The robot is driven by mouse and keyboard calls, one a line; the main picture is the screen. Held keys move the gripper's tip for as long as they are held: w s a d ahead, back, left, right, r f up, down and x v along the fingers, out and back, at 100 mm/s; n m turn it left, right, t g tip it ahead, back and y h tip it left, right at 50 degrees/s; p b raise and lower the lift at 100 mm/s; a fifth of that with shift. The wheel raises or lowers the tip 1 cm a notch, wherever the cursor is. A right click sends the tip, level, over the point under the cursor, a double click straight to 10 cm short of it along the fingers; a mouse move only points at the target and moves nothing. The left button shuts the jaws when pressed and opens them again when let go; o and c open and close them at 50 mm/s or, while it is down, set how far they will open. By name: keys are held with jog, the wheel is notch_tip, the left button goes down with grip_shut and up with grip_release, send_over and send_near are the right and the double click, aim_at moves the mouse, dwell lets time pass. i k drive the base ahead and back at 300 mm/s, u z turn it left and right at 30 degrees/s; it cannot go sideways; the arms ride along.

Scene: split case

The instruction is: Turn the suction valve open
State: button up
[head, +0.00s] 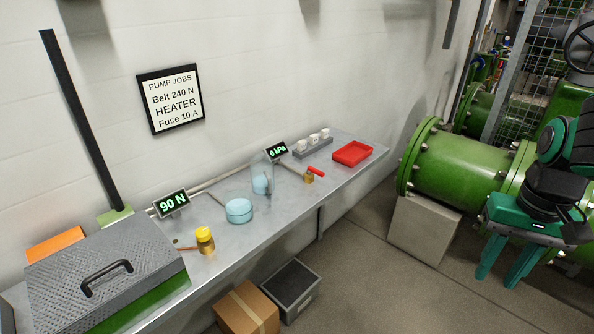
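A small brass valve (308,178) with a red lever (317,170) is on the metal bench, right of the clear cylinder and below the display reading 0 kPa (277,151). The lever points toward the upper right. I cannot tell whether this is the suction valve, as no label for it is readable. A black handwheel (581,45) also shows at the top right, cut by the frame edge. My gripper (497,282) is at the right, in front of the green piping and away from the bench. Its teal fingers point down, apart, with nothing seen between them.
The bench (222,262) holds a grey-lidded green case (105,265), a yellow-capped brass piece (205,240), blue cylinder (239,210), clear cylinder (262,173), fuse rack (313,147) and red tray (352,153). Boxes (247,308) stand below. Green pipe (450,165) bounds the right; floor between is clear.

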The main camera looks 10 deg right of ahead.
aim_at(311, 169)
jog(key=u, duration=0.15)
jog(key=i, duration=1)
jog(key=z, duration=0.05)
